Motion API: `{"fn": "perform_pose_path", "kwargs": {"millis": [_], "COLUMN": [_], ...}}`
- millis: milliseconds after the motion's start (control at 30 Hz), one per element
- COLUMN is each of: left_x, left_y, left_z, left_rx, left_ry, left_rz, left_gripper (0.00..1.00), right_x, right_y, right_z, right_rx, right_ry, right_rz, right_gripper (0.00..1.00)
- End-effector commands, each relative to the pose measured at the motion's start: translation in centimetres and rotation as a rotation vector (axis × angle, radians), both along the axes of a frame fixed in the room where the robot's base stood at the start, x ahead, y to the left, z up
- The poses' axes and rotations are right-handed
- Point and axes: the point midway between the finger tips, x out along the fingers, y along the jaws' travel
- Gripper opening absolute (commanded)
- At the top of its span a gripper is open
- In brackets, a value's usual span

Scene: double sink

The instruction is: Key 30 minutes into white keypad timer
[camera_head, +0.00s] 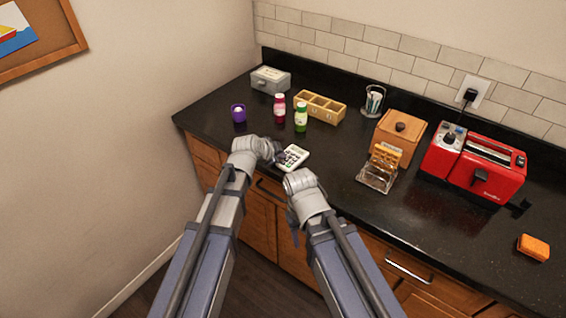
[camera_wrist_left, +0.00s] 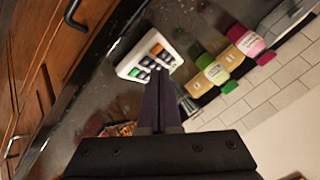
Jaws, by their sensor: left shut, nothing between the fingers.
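The white keypad timer (camera_head: 294,156) lies on the dark counter near its front edge. In the left wrist view the timer (camera_wrist_left: 135,68) shows dark keys, a green key and an orange key. My left gripper (camera_head: 278,154) is shut and empty, just left of the timer in the head view. In the left wrist view its closed fingertips (camera_wrist_left: 160,74) overlap the timer's near edge; I cannot tell whether they touch it. The timer's display is not readable.
A wooden divided box (camera_head: 320,106) is further back. A glass-like holder (camera_head: 377,177) and red toaster (camera_head: 487,172) stand to the right.

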Motion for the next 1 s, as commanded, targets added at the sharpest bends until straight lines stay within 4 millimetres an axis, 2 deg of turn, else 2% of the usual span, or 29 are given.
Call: {"fn": "perform_pose_path", "kwargs": {"millis": [633,1000], "left_x": [0.0,0.01], "left_y": [0.01,0.0], "left_z": [-0.03,-0.9], "left_rx": [0.0,0.0], "left_ry": [0.0,0.0], "left_rz": [0.0,0.0], "left_gripper": [0.0,0.0], "right_x": [0.0,0.0], "right_y": [0.0,0.0], "right_z": [-0.03,-0.91], "right_rx": [0.0,0.0], "right_ry": [0.0,0.0], "right_rz": [0.0,0.0], "right_gripper": [0.5,0.5]}}
